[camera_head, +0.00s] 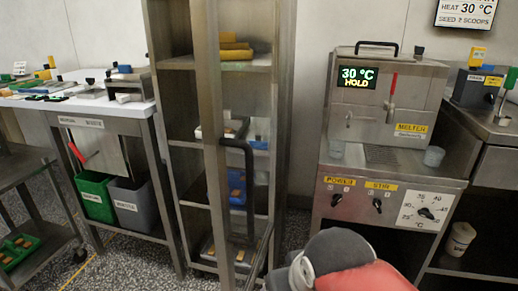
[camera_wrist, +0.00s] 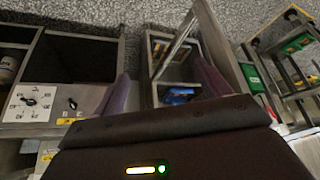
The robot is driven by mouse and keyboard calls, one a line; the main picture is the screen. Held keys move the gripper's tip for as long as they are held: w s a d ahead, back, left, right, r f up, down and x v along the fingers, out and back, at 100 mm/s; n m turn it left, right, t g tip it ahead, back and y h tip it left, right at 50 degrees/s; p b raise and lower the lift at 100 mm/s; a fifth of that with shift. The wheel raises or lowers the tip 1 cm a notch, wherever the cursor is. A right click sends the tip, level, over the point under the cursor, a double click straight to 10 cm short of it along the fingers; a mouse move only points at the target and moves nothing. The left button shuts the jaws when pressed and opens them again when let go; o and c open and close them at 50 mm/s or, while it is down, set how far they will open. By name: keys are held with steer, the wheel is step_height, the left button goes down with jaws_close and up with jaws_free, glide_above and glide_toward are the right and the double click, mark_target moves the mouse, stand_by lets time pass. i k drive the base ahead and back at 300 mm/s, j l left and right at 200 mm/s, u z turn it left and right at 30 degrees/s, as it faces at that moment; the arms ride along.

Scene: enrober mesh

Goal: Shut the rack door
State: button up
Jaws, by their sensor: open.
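The tall metal rack (camera_head: 282,110) stands in the middle of the head view, its shelves exposed. Its door (camera_head: 212,120) seems to stand open, seen nearly edge-on in front of the shelves as a narrow upright strip. A long black handle (camera_head: 249,195) sits on the door. In the wrist view the rack (camera_wrist: 149,70) appears upside down beyond my fingers, with a slanting bar, perhaps the door edge, across it. My gripper (camera_wrist: 163,72) is open, its two purplish fingers apart and nothing seen between them. The fingers do not show in the head view; only my arm does.
The rack holds yellow blocks (camera_head: 235,50) and a blue bin (camera_head: 237,188). The melter (camera_head: 385,105) stands to the right. A worktable (camera_head: 75,107) with green (camera_head: 95,196) and grey bins (camera_head: 133,207) beneath is at left. Speckled floor shows between them.

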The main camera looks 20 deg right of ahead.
mark_target(204, 14)
steer(key=k+j, duration=0.4)
steer(key=k+j+u, duration=0.15)
steer(key=k+j, duration=0.25)
steer(key=j, duration=0.15)
